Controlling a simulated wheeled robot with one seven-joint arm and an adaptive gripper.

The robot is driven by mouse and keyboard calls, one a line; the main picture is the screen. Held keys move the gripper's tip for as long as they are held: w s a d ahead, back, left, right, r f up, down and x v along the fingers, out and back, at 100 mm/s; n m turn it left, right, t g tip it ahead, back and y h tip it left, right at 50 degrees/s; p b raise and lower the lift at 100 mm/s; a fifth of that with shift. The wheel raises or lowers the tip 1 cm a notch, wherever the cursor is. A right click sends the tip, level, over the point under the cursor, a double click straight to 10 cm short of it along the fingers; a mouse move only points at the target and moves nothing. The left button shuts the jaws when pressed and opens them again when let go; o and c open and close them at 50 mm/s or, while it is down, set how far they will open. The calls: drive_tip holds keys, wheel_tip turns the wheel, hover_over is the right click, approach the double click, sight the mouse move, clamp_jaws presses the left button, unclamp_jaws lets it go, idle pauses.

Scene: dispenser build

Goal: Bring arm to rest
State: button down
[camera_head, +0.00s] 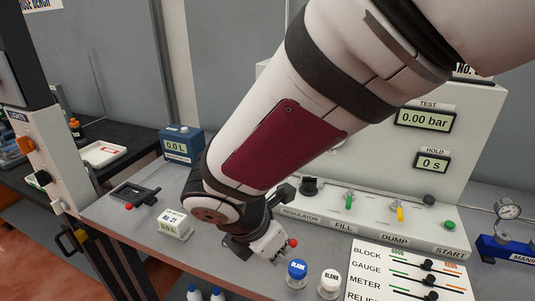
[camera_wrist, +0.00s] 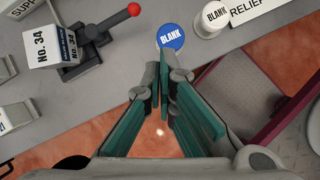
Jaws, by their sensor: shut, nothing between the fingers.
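My arm (camera_head: 290,125) reaches down from the upper right across the head view, in front of the test panel. My gripper (camera_wrist: 163,78) shows in the wrist view with its teal-padded fingers together and nothing between them. It hangs over the bench's front edge, with red floor below it.
A blue blank cap (camera_wrist: 170,36) lies just beyond my fingertips in the wrist view, with a white blank cap (camera_wrist: 215,14) to its right. A clamp (camera_wrist: 90,40) with a red knob holds the No. 34 block (camera_wrist: 48,48).

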drive_tip(key=s+d+r+m+y, duration=0.1)
drive_tip(key=s+d+r+m, duration=0.4)
drive_tip(key=d+m, duration=0.4)
drive_tip(key=s+d+r+m+y, duration=0.2)
drive_tip(key=s+d+r+m, duration=0.4)
drive_tip(key=m, duration=1.1)
drive_tip(key=d+r, duration=0.1)
drive_tip(key=d, duration=0.2)
drive_tip(key=shift+s+r+t+y, duration=0.2)
drive_tip(key=shift+r+t+y, duration=0.1)
drive_tip(key=shift+r+t, duration=0.1)
